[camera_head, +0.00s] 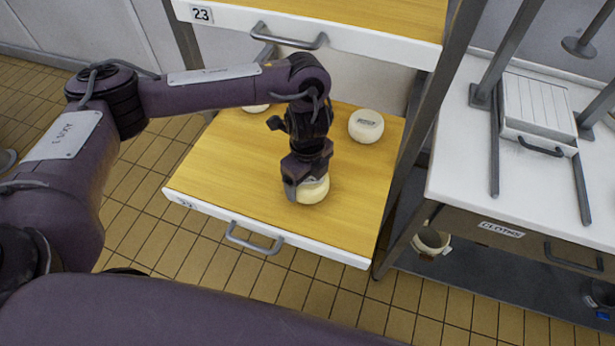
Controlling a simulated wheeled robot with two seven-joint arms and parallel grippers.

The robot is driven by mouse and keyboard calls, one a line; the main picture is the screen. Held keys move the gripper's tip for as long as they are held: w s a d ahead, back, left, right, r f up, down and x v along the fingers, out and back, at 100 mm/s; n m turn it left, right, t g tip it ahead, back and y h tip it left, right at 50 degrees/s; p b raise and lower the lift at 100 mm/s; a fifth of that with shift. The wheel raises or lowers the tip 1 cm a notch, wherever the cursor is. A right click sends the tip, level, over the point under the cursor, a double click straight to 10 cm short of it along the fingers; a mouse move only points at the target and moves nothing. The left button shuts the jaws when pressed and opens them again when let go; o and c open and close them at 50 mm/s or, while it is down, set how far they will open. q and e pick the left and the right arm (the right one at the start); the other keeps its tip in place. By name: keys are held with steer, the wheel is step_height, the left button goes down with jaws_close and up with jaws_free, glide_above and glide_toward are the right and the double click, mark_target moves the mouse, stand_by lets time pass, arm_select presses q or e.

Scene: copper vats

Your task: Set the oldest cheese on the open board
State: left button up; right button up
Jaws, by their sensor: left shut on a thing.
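The open board (215,190) is a pulled-out wooden shelf with a white front and grey handle. My left gripper (308,183) points down over its front middle and is shut on a pale yellow cheese (313,192). The arm hides part of that cheese, and I cannot tell whether it touches the board. A whiter round cheese (366,126) with a dark marking sits further back on the right. Another pale cheese (256,108) shows partly behind my left arm. The markings are too small to read. My right gripper is out of view.
An upper board (370,20) labelled 23 overhangs the back. The rack's metal post (420,130) stands at the right. Beyond it is a white table (460,150) with a slatted press and a drawer labelled CLOTHS (502,229). The open board's left and right front areas are clear.

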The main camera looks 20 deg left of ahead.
arm_select(q)
steer(key=shift+f+b, duration=0.4)
steer(key=shift+f, duration=0.35)
stand_by(0.6)
steer(key=o, duration=1.1)
steer(key=shift+o, duration=0.2)
steer(key=shift+r, duration=0.1)
step_height(320, 180, up, 7)
steer(key=p, duration=0.7)
